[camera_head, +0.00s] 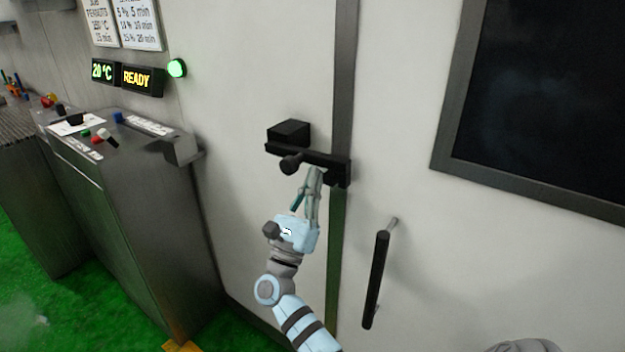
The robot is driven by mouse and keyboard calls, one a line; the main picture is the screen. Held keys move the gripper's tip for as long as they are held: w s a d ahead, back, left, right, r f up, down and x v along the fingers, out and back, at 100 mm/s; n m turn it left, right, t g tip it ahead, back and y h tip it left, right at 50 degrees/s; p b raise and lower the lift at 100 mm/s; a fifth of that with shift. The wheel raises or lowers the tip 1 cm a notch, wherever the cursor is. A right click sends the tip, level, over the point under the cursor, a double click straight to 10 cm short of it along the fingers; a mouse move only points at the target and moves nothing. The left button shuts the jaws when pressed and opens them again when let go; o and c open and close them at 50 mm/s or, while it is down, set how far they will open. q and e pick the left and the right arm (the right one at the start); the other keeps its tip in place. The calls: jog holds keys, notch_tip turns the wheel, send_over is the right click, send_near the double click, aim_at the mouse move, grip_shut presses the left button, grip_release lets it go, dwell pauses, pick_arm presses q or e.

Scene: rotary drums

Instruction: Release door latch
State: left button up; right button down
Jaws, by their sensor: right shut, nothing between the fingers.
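The black door latch (325,160) is a bar with a round knob (290,164), mounted on the white wall and reaching across the grey door seam. A black block sits just above its left part. My right gripper (314,178) is shut and empty. Its fingertips are right below the bar, to the right of the knob; I cannot tell whether they touch it. The door (430,240) is white and appears closed, with a long black vertical handle (377,280) to the lower right of the latch. My left gripper is not in view.
A metal control console (150,210) with buttons stands on the left. Above it, displays read 20 °C (103,71) and READY (143,78), beside a lit green lamp (177,68). A dark framed window (550,100) is at the upper right. The floor (25,270) is green.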

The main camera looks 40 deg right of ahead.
jog(key=d+f+b+v, duration=0.1)
jog(key=b+v, duration=0.5)
jog(key=v, duration=0.6)
jog(key=shift+w+f+b, duration=0.3)
jog(key=shift+f+b, duration=0.05)
jog(key=shift+f, duration=0.4)
jog(key=shift+d, duration=0.1)
jog(key=w+f+m+g+h+b, duration=0.1)
jog(key=w+f+m+g+b, duration=0.1)
jog(key=w+m+g+b, duration=0.1)
jog(key=w+d+r+p, duration=0.1)
jog(key=d+r+p, duration=0.3)
jog(key=r, duration=0.7)
jog(key=shift+w+d+r+m, duration=0.3)
jog(key=shift+d, duration=0.9)
